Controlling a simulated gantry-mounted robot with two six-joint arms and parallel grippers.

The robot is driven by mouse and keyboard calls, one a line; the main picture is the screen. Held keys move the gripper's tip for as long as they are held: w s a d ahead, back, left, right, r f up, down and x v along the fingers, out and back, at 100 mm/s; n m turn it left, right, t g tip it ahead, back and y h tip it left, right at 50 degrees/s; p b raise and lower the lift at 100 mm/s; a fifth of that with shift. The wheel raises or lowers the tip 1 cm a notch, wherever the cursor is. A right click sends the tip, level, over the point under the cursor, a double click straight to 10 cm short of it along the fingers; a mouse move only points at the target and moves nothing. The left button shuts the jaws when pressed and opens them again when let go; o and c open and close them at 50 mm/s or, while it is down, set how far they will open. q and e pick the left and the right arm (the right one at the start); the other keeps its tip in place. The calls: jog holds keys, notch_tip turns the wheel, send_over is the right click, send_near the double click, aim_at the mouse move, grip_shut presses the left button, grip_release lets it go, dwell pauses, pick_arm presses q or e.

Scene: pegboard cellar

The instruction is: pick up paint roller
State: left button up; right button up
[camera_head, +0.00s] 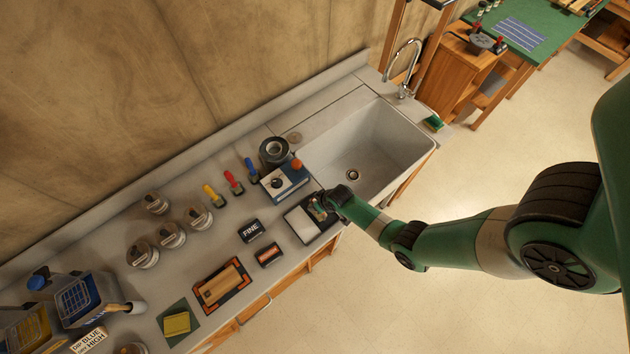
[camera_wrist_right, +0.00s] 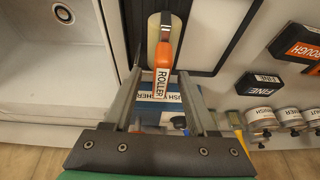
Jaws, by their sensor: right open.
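The paint roller (camera_wrist_right: 165,52) shows in the right wrist view, with a cream roller end and an orange handle labelled ROLLER. It lies at a dark-rimmed tray (camera_wrist_right: 222,45). My right gripper (camera_wrist_right: 160,75) is open, with one finger on each side of the orange handle; I cannot tell whether they touch it. In the head view my right gripper (camera_head: 324,203) is over the right end of the black-and-white tray (camera_head: 300,226) and hides most of the roller. My left gripper is not in view.
A sink (camera_head: 372,146) lies right of the tray. A blue-and-white box (camera_head: 284,182) stands just behind it. A FINE block (camera_head: 251,230) and a red-and-black block (camera_head: 268,255) lie to its left. Several jars and brushes stand further left. Open floor lies in front of the counter.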

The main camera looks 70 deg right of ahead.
grip_shut()
dwell(0.3)
dwell(1.1)
